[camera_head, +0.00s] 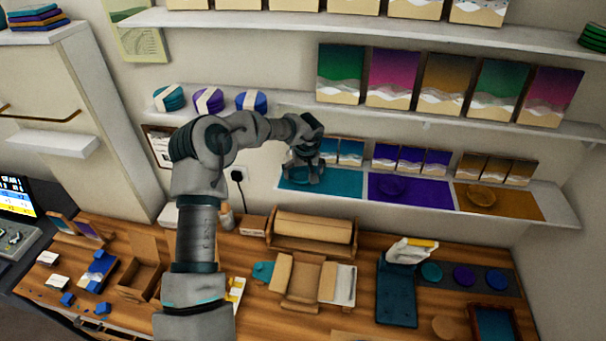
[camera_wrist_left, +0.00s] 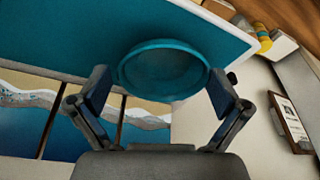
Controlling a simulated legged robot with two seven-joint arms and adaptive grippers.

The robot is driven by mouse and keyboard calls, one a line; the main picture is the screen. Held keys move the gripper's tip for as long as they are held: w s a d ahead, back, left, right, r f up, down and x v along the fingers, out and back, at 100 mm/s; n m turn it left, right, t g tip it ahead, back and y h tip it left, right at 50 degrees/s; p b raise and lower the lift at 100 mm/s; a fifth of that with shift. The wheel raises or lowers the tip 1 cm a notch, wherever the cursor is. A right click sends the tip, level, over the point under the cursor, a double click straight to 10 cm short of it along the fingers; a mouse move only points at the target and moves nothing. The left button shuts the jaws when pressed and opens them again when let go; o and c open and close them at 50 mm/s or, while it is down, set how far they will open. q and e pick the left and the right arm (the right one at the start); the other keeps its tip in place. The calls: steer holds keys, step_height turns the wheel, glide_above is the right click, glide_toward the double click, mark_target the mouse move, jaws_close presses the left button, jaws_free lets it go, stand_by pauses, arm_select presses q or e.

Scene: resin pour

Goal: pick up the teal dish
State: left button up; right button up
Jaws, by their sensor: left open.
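The teal dish (camera_wrist_left: 163,70) is a round shallow dish on a teal mat (camera_wrist_left: 90,25) on the lower wall shelf. In the head view the teal mat (camera_head: 338,186) shows at the shelf's left part, and the dish is largely hidden by my gripper. My left gripper (camera_head: 303,172) is over the mat at the dish. In the left wrist view the open fingers of my left gripper (camera_wrist_left: 160,95) stand on either side of the dish's near part. I cannot tell whether they touch it. My right gripper is not in view.
On the same shelf, a purple dish (camera_head: 391,187) and an ochre dish (camera_head: 481,196) sit on matching mats, with small pictures behind. Another shelf (camera_head: 440,120) with larger pictures is above. The wooden workbench (camera_head: 390,245) below holds boxes and several tools.

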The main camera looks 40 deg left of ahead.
arm_select(q)
steer(key=shift+a+f, duration=0.1)
steer(key=shift+a, duration=0.1)
steer(key=shift+s+a, duration=0.1)
steer(key=shift+a, duration=0.1)
steer(key=c, duration=0.7)
steer(key=shift+c, duration=1.1)
steer(key=shift+d, duration=0.15)
